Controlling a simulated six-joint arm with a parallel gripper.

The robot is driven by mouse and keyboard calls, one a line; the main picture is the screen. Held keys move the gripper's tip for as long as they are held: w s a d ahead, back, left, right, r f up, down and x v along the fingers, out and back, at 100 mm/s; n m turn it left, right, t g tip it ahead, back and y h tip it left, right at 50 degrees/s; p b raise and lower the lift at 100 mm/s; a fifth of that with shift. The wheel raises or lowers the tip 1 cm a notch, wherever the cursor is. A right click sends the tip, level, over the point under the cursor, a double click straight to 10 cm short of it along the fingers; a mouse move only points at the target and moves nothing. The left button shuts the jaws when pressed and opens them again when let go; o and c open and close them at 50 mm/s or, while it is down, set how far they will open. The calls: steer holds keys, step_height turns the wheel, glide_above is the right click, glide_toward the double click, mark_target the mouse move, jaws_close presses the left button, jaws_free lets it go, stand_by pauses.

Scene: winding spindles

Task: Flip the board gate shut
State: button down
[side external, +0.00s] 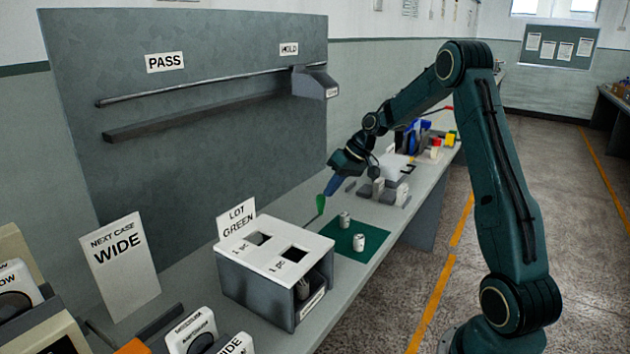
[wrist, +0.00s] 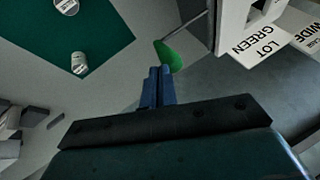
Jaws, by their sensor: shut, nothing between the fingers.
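The large grey board (side external: 200,140) stands behind the bench, with a PASS label, a HOLD label, a thin rod and a ledge. A grey box (side external: 314,82) sits at its HOLD end. I cannot tell for sure which part is the gate. A green paddle (side external: 320,204) on a thin rod stands between the LOT GREEN box and the green mat; it also shows in the wrist view (wrist: 169,56). My gripper (side external: 329,192) is shut and empty, pointing down at the paddle. In the wrist view its blue fingertips (wrist: 159,72) are close beside the paddle; contact is unclear.
The LOT GREEN box (side external: 272,265) with two square openings stands left of the paddle. Two small pale cylinders (side external: 359,242) (side external: 344,219) stand on the green mat (side external: 340,246). A NEXT CASE WIDE sign (side external: 120,265) stands at left. Grey blocks (side external: 385,192) lie behind the mat.

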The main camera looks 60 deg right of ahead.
steer(key=a, duration=0.7)
steer(key=shift+a, duration=0.15)
steer(key=d+v, duration=0.3)
steer(key=v, duration=1)
steer(key=shift+w+f, duration=0.15)
steer(key=shift+f, duration=0.3)
